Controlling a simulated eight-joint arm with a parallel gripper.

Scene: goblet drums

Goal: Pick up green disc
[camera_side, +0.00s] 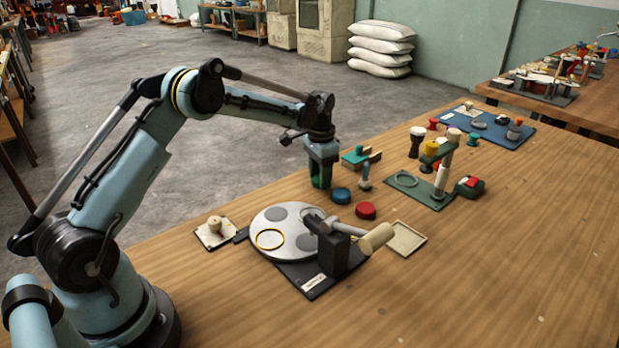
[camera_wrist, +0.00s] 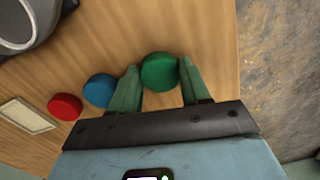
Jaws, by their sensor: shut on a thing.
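The green disc (camera_wrist: 160,71) is round and sits between the two green fingertips of my gripper (camera_wrist: 160,80) in the wrist view. My gripper is shut on it. In the side view my gripper (camera_side: 320,180) points down near the table's far-left edge, and the disc is mostly hidden between the fingers there. I cannot tell whether the disc touches the table. A blue disc (camera_side: 341,195) lies just right of my gripper, and it also shows in the wrist view (camera_wrist: 100,90). A red disc (camera_side: 366,211) lies farther along the row, also in the wrist view (camera_wrist: 65,106).
A round grey plate (camera_side: 263,245) with a yellow ring and a mallet-like arm stands in front. A beige tray (camera_side: 407,240) lies to its right. A teal block (camera_side: 355,157) and a green board (camera_side: 407,181) with parts stand behind. The right foreground of the table is clear.

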